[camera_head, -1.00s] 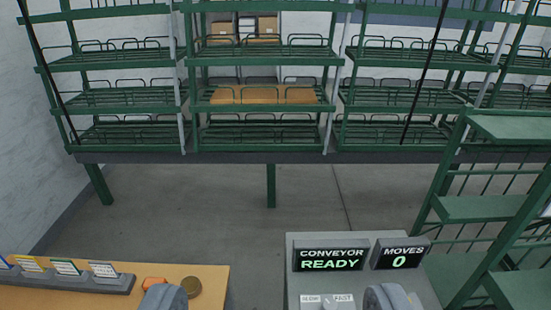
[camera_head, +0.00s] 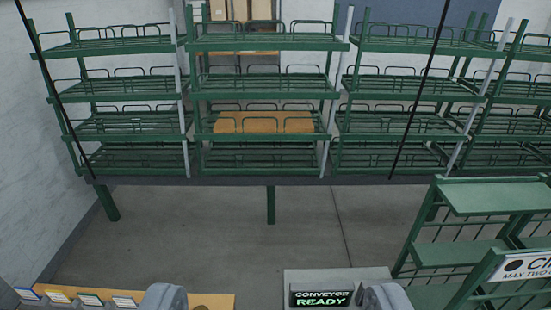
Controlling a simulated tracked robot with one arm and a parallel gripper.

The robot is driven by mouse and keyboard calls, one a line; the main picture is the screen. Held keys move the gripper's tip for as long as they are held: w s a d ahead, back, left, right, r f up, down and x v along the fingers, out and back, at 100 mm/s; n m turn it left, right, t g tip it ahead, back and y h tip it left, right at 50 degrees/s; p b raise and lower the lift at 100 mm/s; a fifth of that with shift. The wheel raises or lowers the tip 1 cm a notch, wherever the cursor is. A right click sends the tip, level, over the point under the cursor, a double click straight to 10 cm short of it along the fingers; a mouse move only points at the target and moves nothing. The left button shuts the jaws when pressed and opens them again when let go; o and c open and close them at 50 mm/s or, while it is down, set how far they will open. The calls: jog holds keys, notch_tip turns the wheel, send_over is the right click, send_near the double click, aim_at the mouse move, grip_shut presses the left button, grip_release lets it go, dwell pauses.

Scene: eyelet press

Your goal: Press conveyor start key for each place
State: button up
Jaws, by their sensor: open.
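The conveyor control box (camera_head: 300,277) stands at the bottom of the view, between my two fingers. Its display (camera_head: 321,299) reads CONVEYOR READY in green. No start key shows; the lower part of the box is cut off by the frame edge. My gripper (camera_head: 273,299) is open and empty, with one grey fingertip at each side at the bottom edge. The right fingertip covers part of the box.
Green racks (camera_head: 265,180) with several tiers stand across the back; one tier holds an orange-brown board (camera_head: 263,122). A wooden table (camera_head: 215,300) with label cards (camera_head: 90,299) is at bottom left. Grey floor (camera_head: 300,222) lies clear between.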

jog(key=shift+c, duration=0.4)
grip_shut()
dwell(1.4)
